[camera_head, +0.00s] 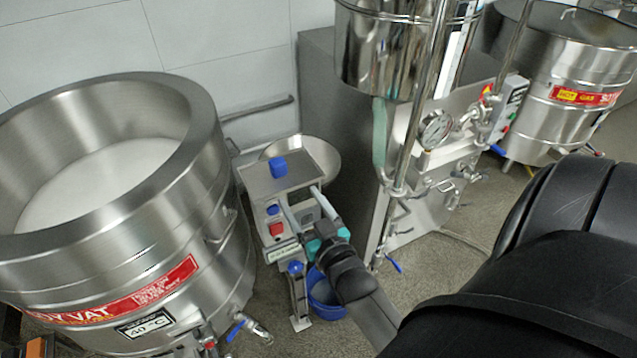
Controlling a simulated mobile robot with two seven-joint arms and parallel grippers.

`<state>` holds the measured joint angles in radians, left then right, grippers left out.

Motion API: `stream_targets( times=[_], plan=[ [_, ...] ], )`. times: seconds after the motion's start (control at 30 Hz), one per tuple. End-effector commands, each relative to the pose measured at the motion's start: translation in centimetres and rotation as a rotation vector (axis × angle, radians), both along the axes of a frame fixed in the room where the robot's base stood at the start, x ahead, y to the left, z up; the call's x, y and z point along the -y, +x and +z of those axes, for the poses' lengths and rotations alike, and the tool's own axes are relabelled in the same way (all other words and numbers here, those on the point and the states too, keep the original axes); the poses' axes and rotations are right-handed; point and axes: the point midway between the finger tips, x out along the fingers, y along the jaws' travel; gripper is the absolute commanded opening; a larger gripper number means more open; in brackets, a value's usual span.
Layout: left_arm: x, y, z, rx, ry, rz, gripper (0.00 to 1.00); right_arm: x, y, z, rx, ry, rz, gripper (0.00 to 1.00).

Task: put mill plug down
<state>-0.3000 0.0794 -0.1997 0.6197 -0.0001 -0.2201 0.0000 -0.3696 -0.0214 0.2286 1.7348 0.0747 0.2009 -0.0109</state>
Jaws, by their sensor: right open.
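The colloid mill (262,188) is a small metal machine with a flat top, standing between the large vat and the grey cabinet. A small blue block (279,168), which may be the mill plug, sits on its top. My right gripper (302,200) reaches in from the lower right, with two pale fingers spread apart at the mill's front right edge. It is open, and I see nothing held between the fingers. The blue block is beyond the fingertips and apart from them. My left gripper is not in view.
A large steel vat (215,125) with white contents fills the left. A metal bowl (325,155) is behind the mill, and a blue bucket (322,298) stands on the floor below. Pipes and a gauge (436,130) are on the right, with another vat (560,60) behind.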

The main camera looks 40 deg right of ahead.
Motion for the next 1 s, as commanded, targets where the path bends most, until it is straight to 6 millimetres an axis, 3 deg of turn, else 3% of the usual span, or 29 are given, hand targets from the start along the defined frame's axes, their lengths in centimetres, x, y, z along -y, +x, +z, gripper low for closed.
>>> stream_targets(
  times=[0.27, 0.37, 0.47, 0.57, 0.67, 0.8, 0.9, 1.0],
  plan=[
    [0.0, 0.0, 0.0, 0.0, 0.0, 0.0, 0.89, -0.1, -0.2, -0.1, -0.003, 0.001, 0.001, 0.76],
    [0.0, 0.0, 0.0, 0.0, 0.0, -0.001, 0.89, -0.6, -0.3, -1.9, -0.046, 0.011, 0.012, 0.76],
    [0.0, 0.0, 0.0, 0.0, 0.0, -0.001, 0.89, -2.1, -0.9, -6.6, -0.164, 0.034, 0.044, 0.76],
    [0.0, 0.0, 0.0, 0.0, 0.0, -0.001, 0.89, -4.5, -2.9, -13.6, -0.348, 0.063, 0.095, 0.76],
    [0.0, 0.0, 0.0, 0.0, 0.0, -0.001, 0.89, -7.1, -6.6, -20.9, -0.556, 0.083, 0.152, 0.76],
    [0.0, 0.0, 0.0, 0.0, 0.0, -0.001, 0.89, -9.8, -14.0, -29.4, -0.851, 0.085, 0.228, 0.76],
    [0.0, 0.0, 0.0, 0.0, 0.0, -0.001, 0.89, -10.9, -20.5, -34.1, -1.056, 0.073, 0.275, 0.76],
    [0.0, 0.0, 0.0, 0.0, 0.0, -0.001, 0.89, -11.1, -26.6, -37.1, -1.234, 0.05, 0.31, 0.76]
  ],
)
